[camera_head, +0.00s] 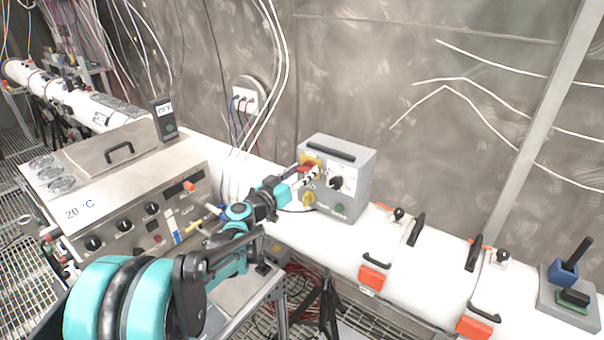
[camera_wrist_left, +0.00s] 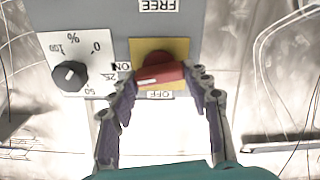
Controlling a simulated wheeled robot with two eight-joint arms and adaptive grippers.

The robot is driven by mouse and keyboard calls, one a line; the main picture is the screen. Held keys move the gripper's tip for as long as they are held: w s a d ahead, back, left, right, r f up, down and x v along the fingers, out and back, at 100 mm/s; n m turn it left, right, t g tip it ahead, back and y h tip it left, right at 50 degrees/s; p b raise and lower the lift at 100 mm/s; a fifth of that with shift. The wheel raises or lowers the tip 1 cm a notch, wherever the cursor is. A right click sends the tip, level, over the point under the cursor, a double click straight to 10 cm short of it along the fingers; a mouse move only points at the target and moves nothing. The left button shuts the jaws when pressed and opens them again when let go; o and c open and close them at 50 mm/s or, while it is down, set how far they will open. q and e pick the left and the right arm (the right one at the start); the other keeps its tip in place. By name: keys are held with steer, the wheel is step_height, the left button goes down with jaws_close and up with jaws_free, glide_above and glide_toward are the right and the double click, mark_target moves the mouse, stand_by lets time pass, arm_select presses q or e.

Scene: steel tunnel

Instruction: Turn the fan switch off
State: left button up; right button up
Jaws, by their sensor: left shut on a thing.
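The fan switch is a red rotary handle (camera_wrist_left: 160,76) on a yellow plate (camera_wrist_left: 145,47), seen upside down in the left wrist view. An ON label (camera_wrist_left: 122,67) lies to its left and an OFF label (camera_wrist_left: 158,95) below it. The handle lies nearly level, its white mark at the left end, on the ON side. My left gripper (camera_wrist_left: 163,80) has a finger at each end of the handle and is shut on it. In the head view the switch sits on the front of a grey control box (camera_head: 360,185), partly hidden by my left gripper (camera_head: 308,177). My right gripper is out of view.
A black dial (camera_wrist_left: 70,76) is beside the switch. A large instrument box marked 20 °C (camera_head: 80,209) stands at left. A white pipe (camera_head: 430,270) with orange-marked clamps runs right. A blue-handled block (camera_head: 563,272) sits at far right. A wall outlet (camera_head: 245,98) is behind.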

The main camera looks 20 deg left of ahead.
arm_select(q)
steer(key=n, duration=0.4)
steer(key=shift+n+b, duration=0.3)
steer(key=n, duration=0.3)
steer(key=shift+a+f+n, duration=0.1)
steer(key=shift+n, duration=0.3)
steer(key=n, duration=0.3)
steer(key=shift+w+b, duration=0.1)
steer(key=shift+b, duration=0.3)
steer(key=shift+f+n, duration=0.1)
steer(key=shift+n, duration=2)
steer(key=o, duration=1.2)
steer(key=shift+c, duration=0.2)
